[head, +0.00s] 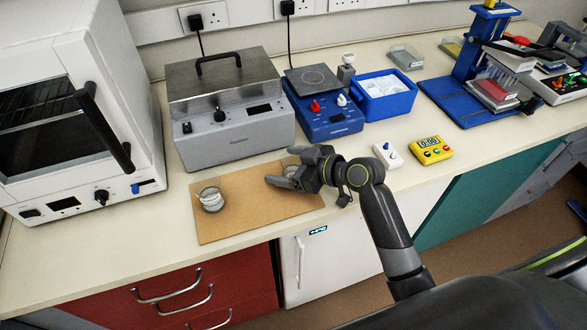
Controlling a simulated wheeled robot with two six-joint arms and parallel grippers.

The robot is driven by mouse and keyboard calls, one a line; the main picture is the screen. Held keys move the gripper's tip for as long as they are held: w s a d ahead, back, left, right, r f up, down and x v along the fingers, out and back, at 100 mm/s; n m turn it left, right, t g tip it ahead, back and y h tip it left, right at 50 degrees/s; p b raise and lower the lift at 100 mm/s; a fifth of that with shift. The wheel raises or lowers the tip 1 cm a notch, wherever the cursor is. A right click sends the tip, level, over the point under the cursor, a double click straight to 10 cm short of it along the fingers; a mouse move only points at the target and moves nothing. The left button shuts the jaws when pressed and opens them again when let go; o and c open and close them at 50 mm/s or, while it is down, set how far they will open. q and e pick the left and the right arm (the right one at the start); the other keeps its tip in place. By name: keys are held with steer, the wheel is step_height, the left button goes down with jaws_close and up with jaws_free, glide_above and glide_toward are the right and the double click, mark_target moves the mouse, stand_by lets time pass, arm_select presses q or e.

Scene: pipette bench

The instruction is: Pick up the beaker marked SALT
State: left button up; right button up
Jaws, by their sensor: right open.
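A clear glass beaker (211,199) with white contents stands upright at the left of a brown board (240,212). No marking on it is readable at this size. My right gripper (280,166) is open above the right part of the board, fingers pointing left. It is well to the right of this beaker and apart from it. Something pale and glassy shows between its fingers, mostly hidden by them; I cannot tell whether it is a second beaker or whether the gripper touches it. My left gripper is not in view.
A grey water bath (235,130) stands behind the board and a white oven (75,110) to its left. A blue hotplate (325,118), a blue tub (384,96), a small white switch box (387,155) and a yellow timer (431,150) lie to the right. The board's middle is clear.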

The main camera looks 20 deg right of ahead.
steer(key=c, duration=1.1)
steer(key=shift+r, duration=0.1)
